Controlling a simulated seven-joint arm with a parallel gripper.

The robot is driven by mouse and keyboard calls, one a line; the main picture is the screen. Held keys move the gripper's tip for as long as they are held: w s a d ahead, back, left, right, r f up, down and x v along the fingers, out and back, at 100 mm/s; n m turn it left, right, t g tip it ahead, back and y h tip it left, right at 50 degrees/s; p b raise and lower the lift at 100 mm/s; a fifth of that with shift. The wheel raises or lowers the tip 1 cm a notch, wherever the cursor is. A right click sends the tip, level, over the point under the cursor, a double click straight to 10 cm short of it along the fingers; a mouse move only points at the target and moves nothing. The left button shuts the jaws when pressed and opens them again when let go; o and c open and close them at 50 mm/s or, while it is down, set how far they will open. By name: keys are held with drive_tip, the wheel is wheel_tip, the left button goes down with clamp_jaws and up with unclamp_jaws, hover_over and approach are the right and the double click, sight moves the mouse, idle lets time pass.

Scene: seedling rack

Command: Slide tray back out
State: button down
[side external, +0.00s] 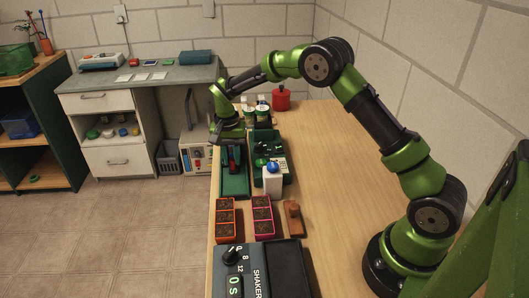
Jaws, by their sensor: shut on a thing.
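A dark green tray (236,187) lies lengthwise near the left edge of the wooden bench. A dark piece with some red shows inside it. My gripper (231,143) is at the far end of the tray, pointing down, and appears shut on it. The fingertips are small and partly hidden by the green hand, so the exact grip point cannot be made out. A green rack-like holder (265,138) with dark items stands just right of the tray.
A white bottle with a blue top (272,178) stands close to the tray's right. A red container (281,99) stands behind. The bench's right side is clear.

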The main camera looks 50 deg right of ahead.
drive_tip(key=s+a, duration=0.6)
drive_tip(key=a, duration=0.1)
drive_tip(key=shift+s, duration=0.4)
drive_tip(key=c, duration=1)
unclamp_jaws()
drive_tip(key=shift+d, duration=0.1)
drive_tip(key=r, duration=1.7)
drive_tip(key=shift+w+a, duration=0.2)
drive_tip(key=shift+w, duration=0.15)
